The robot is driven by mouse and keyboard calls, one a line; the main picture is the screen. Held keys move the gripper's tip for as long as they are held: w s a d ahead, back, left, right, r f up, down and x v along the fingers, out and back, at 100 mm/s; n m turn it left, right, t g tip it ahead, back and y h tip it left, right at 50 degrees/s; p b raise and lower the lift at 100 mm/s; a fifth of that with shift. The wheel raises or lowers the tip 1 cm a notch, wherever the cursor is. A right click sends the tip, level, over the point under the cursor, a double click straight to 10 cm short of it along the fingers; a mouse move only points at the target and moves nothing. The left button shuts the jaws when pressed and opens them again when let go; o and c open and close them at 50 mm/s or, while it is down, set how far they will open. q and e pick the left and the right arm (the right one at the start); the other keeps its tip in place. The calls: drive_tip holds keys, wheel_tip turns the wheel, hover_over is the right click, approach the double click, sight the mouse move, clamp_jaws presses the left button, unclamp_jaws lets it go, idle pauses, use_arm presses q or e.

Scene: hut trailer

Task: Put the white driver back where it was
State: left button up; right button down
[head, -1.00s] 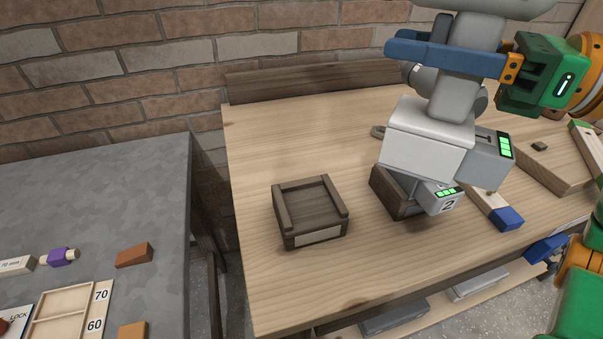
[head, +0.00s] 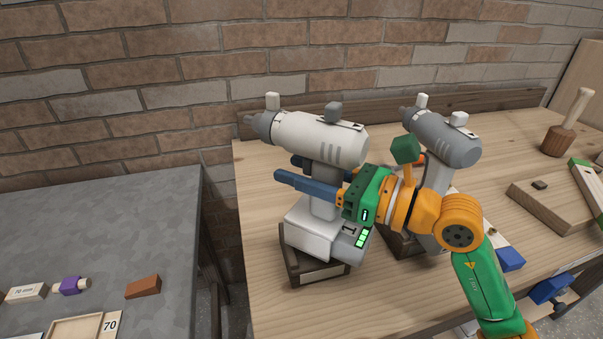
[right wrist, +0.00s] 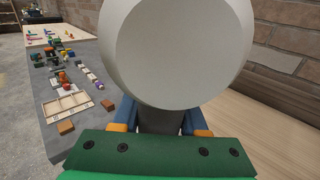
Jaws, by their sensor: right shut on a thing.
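The white driver (head: 315,140) is upright, with its nose toward the left and a "1" on its battery base (head: 310,238). My right gripper (head: 290,170) is shut around the driver's grey handle, its blue fingers reaching past it. The base is over the left wooden cradle (head: 318,274) and hides most of it. I cannot tell whether the base rests fully in it. In the right wrist view the driver's round rear end (right wrist: 183,50) fills the middle, with the blue fingers on either side of the handle. My left gripper is not in view.
A grey driver (head: 440,138) stands close on the right in its own cradle (head: 405,245), partly behind my arm. A mallet (head: 558,140) and a wooden board (head: 550,205) are further right. A brick wall is behind. A grey table (head: 90,235) with small blocks is left.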

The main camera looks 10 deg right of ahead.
drive_tip(key=shift+d+f, duration=0.1)
drive_tip(key=shift+f, duration=0.35)
drive_tip(key=shift+f+b, duration=0.45)
drive_tip(key=shift+b, duration=0.05)
drive_tip(key=shift+c, duration=2.2)
unclamp_jaws()
drive_tip(key=shift+s, duration=0.15)
